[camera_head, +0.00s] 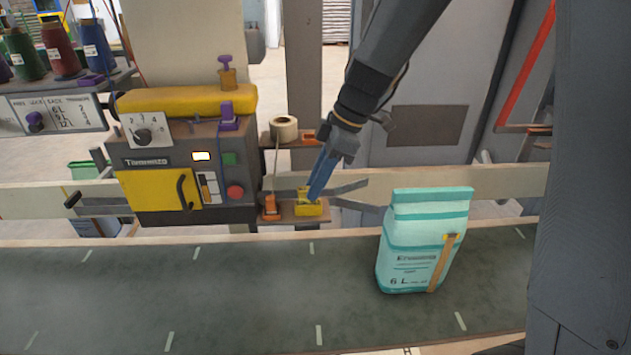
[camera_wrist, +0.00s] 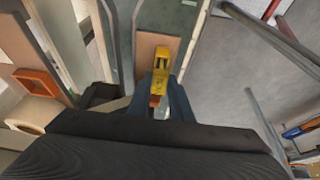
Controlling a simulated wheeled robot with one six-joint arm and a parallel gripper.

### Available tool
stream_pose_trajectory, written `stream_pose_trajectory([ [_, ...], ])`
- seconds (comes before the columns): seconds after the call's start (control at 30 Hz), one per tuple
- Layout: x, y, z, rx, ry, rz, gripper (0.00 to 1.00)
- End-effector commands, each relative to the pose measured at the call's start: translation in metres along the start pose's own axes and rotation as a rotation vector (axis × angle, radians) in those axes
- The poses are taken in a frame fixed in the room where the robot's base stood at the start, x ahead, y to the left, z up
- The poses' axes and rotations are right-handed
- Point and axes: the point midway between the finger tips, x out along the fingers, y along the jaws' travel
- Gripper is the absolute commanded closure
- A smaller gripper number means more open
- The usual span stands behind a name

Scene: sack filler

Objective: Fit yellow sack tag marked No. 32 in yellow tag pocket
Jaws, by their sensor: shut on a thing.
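My gripper (camera_head: 312,194) points down at a small shelf beside the sewing machine, its blue fingers at the yellow tag pocket (camera_head: 309,209). In the wrist view my gripper (camera_wrist: 158,100) is shut on a small yellow piece, which I take to be the yellow sack tag (camera_wrist: 158,86). The yellow tag pocket (camera_wrist: 161,58) lies straight ahead of the fingertips. Tag and pocket look close together or touching; the fingers and overlap hide how far the tag is in. The number on the tag cannot be read.
An orange pocket (camera_head: 270,207) stands left of the yellow one. A tape roll (camera_head: 284,129) sits above. The yellow-fronted machine (camera_head: 158,190) is to the left. A teal sack (camera_head: 422,245) stands on the dark conveyor (camera_head: 200,300) in front. Rails and posts are close to the right.

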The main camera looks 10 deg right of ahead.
Motion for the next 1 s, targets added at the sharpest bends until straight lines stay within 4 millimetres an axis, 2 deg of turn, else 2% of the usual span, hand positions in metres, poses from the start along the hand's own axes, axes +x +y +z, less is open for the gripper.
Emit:
stream_pose_trajectory([
  [0.33,0.0106,0.0004,0.0043,0.000,0.000,0.001,1.00],
  [0.63,0.0108,0.0002,0.0045,0.000,0.000,0.001,1.00],
  [0.67,0.0108,0.0002,0.0045,0.000,0.000,0.001,0.76],
  [0.77,0.0108,0.0002,0.0045,0.000,0.000,0.001,0.59],
  [1.0,0.0109,0.0002,0.0046,0.000,0.000,0.000,0.59],
])
